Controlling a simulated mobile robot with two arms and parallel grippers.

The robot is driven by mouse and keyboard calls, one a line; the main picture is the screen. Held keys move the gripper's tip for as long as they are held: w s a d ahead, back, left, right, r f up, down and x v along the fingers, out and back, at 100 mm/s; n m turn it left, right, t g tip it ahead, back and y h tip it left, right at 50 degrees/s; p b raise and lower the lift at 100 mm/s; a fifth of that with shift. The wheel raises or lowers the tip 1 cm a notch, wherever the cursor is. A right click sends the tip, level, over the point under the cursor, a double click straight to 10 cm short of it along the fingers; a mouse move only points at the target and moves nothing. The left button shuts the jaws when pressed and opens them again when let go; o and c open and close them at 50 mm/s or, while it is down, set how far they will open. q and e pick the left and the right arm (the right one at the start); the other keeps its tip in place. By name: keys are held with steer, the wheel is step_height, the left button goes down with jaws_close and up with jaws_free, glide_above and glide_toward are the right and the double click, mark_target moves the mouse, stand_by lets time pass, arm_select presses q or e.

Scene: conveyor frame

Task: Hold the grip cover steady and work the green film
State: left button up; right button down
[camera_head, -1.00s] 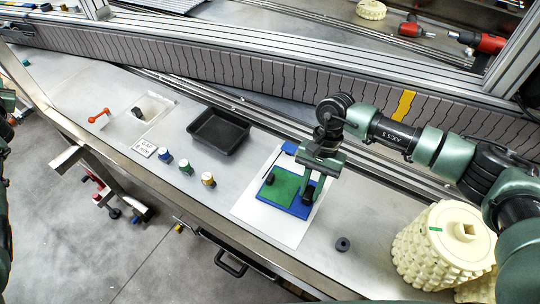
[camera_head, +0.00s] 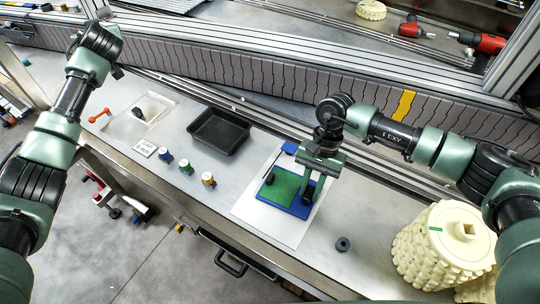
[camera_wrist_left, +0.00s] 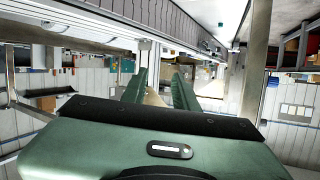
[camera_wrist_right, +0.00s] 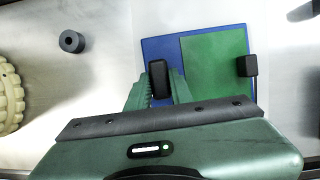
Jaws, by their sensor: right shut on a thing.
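A blue plate (camera_head: 300,211) lies flat on a white sheet, with green film (camera_head: 283,186) over part of it. It also shows in the right wrist view (camera_wrist_right: 155,48), with the green film (camera_wrist_right: 212,75) on its right part. My right gripper (camera_wrist_right: 157,88) is shut on a black block (camera_wrist_right: 158,70) on the plate's blue strip. A second black block (camera_wrist_right: 247,66) sits at the film's right edge; in the head view it is at the film's left (camera_head: 269,178). My left gripper (camera_wrist_left: 158,88) is open and empty, raised at the upper left, away from the plate.
A black tray (camera_head: 219,131), small capped containers (camera_head: 187,167) and a label (camera_head: 145,147) stand left of the sheet (camera_head: 262,209). A small dark ring (camera_head: 343,244) and cream knobbly rollers (camera_head: 430,245) are to the right. The conveyor (camera_head: 250,85) runs behind.

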arm_select(q)
steer(key=s+d+f+m+g+h, duration=0.2)
steer(key=d+f+h, duration=0.35)
steer(key=d, duration=0.95)
steer(key=m+g+h, duration=0.2)
steer(key=m+g, duration=0.7)
steer(key=g, duration=0.1)
glide_above(270, 176)
step_height(270, 176, down, 13)
steer(key=shift+f, duration=0.1)
step_height(270, 176, down, 7)
steer(key=shift+f, duration=0.4)
steer(key=shift+c, duration=0.9)
jaws_close()
steer(key=shift+r, duration=0.2)
